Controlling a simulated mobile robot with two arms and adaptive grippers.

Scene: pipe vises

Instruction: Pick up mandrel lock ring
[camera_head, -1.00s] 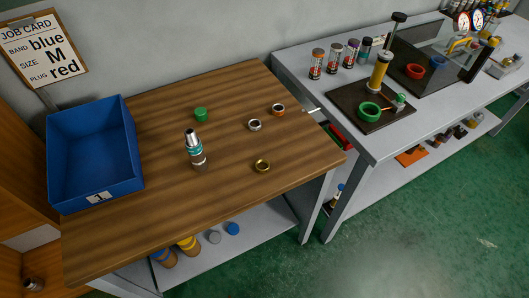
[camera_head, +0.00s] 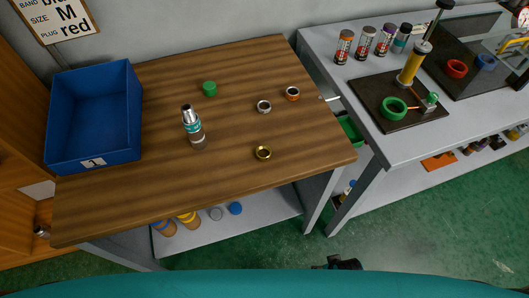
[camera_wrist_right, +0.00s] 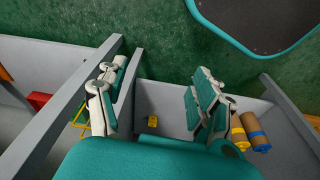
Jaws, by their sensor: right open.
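A small brass-coloured ring (camera_head: 263,152) lies flat near the front right of the wooden table top; it looks like the lock ring. Farther back lie a silver ring (camera_head: 264,106) and a silver ring with an orange band (camera_head: 292,93). My right gripper (camera_wrist_right: 155,88) is open and empty in the right wrist view, its fingers wide apart over the green floor and a grey shelf. No ring shows between the fingers. My left gripper is in neither view.
A blue bin (camera_head: 92,165) sits at the left. A grey bench (camera_head: 395,150) holds a dark plate (camera_head: 440,113).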

